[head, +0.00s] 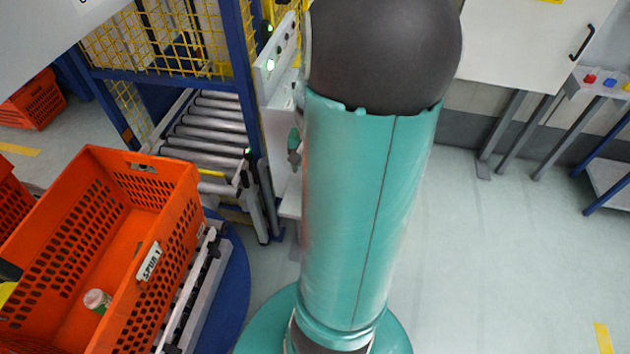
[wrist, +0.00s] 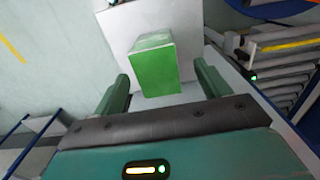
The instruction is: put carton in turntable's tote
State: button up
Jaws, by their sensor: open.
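The carton (wrist: 158,66) is a green box with a pale top, in the wrist view. It stands on a white surface (wrist: 112,30). My gripper (wrist: 163,77) is open, with one finger on either side of the carton in the picture; I cannot tell whether either touches it. The carton is not visible in the head view, where my arm hides much of the middle. The turntable (head: 237,275) is a blue disc at the lower left of the head view. An orange tote (head: 178,190) marked SPUR 1 stands over it, with a small white and green item (head: 97,300) inside.
A roller conveyor (head: 205,125) lies behind the tote, inside a blue frame with yellow mesh (head: 165,50). Another orange tote (head: 35,102) sits at the far left. A bench with coloured buttons (head: 605,82) stands at the right. Floor at right is clear.

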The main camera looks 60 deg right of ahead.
jog(key=shift+s+d+f, duration=0.1)
jog(key=shift+d+f, duration=0.05)
jog(key=shift+f, duration=1.3)
jog(key=shift+d+f, duration=0.1)
jog(key=shift+f, duration=1.35)
jog(key=c, duration=1.3)
jog(key=shift+c, duration=0.2)
jog(key=shift+r, duration=0.2)
